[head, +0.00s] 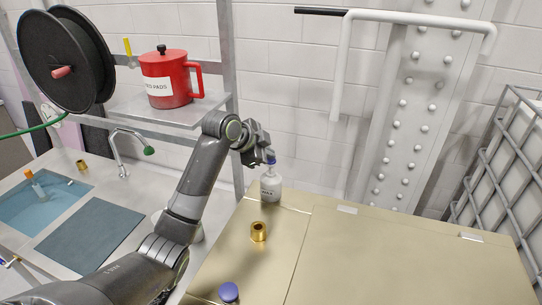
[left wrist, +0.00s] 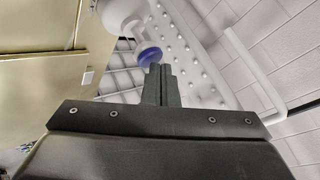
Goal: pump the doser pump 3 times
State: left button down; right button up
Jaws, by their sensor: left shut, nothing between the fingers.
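The doser pump is a white bottle (head: 270,188) with a dark label and a blue pump head (head: 270,157). It stands upright at the back left corner of the brass-coloured top. My left gripper (head: 266,155) is shut and empty, right at the pump head and partly covering it in the head view. In the left wrist view the shut fingertips (left wrist: 158,70) overlap the edge of the blue head (left wrist: 150,55), with the white bottle (left wrist: 124,14) beyond. I cannot tell whether they touch it. My right gripper is not in view.
A brass ring (head: 258,231) and a blue-topped object (head: 229,292) stand on the brass-coloured top (head: 390,260). A red pot (head: 170,78) is on the shelf at left. A sink (head: 40,200) is at far left, a metal cage (head: 500,160) at right.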

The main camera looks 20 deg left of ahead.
pick_arm(q)
jog(key=shift+r+p, duration=0.3)
jog(key=shift+r, duration=0.25)
jog(key=shift+w+r+p, duration=0.1)
jog(key=shift+r+p, duration=0.4)
jog(key=shift+r, duration=0.05)
notch_tip(320, 180, up, 4)
jog(key=p, duration=0.4)
jog(key=shift+r, duration=0.1)
dwell(1.9)
notch_tip(320, 180, up, 4)
jog(key=p, duration=0.4)
